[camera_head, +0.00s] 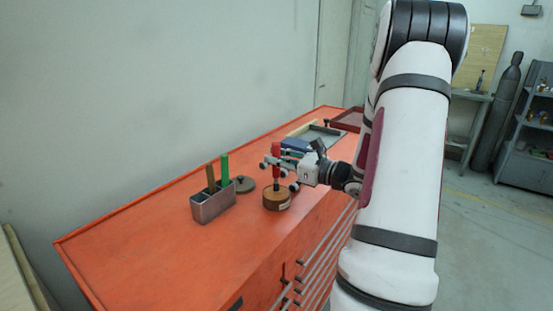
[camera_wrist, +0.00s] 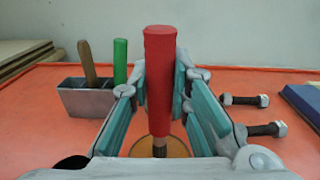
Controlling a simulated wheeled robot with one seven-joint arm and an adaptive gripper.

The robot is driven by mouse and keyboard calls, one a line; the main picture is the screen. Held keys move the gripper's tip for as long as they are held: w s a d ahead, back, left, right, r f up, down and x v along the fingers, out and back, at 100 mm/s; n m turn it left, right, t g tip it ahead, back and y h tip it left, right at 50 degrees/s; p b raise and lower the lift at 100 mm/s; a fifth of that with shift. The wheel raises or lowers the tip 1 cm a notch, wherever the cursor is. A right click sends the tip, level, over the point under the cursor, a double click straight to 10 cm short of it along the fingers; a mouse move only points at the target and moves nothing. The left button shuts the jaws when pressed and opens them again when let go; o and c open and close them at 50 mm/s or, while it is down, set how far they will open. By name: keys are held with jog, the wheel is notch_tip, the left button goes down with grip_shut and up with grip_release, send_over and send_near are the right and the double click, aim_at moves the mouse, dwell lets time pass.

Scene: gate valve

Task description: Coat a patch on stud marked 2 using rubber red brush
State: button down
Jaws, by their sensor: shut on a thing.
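The red-handled brush (camera_wrist: 160,75) stands upright between my fingers, and its handle also shows in the head view (camera_head: 275,155). My gripper (camera_head: 278,168) is shut on this handle; in the wrist view the pads (camera_wrist: 166,98) lie on both sides of it. The brush's lower end is at a round wooden pot (camera_head: 277,200), seen partly below it in the wrist view (camera_wrist: 178,148); its bristles are hidden. Two bolt-like studs (camera_wrist: 245,100) and (camera_wrist: 267,130) lie to the right in the wrist view. I cannot read a number on either.
A grey metal holder (camera_head: 214,207) with a brown handle (camera_head: 210,177) and a green handle (camera_head: 225,168) stands left of the pot. A grey disc (camera_head: 246,184) lies between. A blue block (camera_head: 296,145) and dark red tray (camera_head: 348,117) are farther back. The orange top's (camera_head: 150,250) near left is clear.

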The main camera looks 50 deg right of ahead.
aim_at(277, 143)
jog(key=shift+f+b, duration=0.3)
jog(key=shift+f, duration=0.3)
dwell(1.3)
jog(key=shift+r+p, duration=1.95)
jog(key=shift+r, duration=1.7)
jog(key=shift+f, duration=0.1)
